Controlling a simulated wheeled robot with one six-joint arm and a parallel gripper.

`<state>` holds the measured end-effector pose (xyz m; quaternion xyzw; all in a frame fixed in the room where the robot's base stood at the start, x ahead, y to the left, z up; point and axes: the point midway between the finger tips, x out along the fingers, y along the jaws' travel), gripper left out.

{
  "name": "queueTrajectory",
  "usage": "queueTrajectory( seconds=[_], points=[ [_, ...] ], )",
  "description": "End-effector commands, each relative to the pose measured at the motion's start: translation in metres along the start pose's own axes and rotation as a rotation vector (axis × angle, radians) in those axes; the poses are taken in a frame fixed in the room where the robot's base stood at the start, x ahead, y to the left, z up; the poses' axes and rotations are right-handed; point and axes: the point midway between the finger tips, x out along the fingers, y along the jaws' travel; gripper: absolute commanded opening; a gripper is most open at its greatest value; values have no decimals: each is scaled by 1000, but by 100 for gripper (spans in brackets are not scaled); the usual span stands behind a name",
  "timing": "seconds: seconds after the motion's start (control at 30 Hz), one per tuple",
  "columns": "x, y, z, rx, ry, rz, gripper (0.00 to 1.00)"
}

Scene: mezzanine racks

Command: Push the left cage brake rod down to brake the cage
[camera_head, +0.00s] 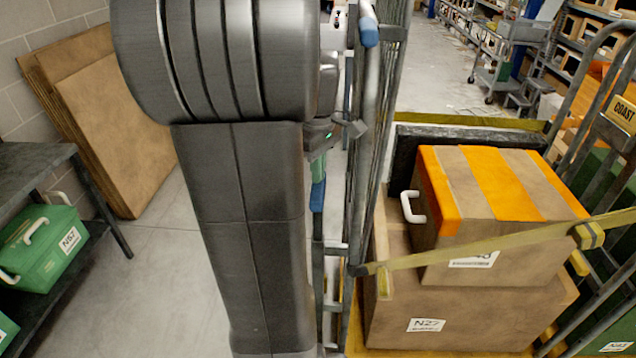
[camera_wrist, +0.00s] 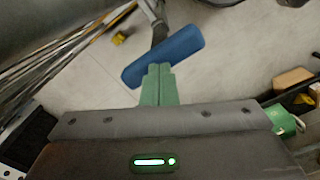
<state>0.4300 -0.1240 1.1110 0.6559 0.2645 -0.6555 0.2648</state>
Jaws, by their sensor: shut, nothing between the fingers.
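The left brake rod's blue grip (camera_head: 318,195) shows low beside the cage's left side in the head view. In the wrist view the blue grip (camera_wrist: 180,52) lies tilted across the picture, with a dark rod running from it. My gripper (camera_head: 318,178) points down just above the blue grip. In the wrist view its green fingers (camera_wrist: 158,70) are together and empty, their tips overlapping the blue grip's near edge. I cannot tell whether they touch it. The cage (camera_head: 365,150) has grey upright tubes; my arm hides part of its left side.
The cage holds a large carton (camera_head: 440,320) with an orange-taped box (camera_head: 490,195) on top, under a yellow strap (camera_head: 500,245). Another blue sleeve (camera_head: 369,31) sits high on the cage. Cardboard sheets (camera_head: 110,120) and a shelf with a green case (camera_head: 45,240) stand left. Floor between is clear.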

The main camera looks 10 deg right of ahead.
Motion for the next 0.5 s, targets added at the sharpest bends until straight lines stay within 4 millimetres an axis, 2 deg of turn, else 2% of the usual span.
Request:
queueTrajectory(
  seconds=[0.5],
  points=[
    [29,0,0,0,-1,-2,0]
  ],
)
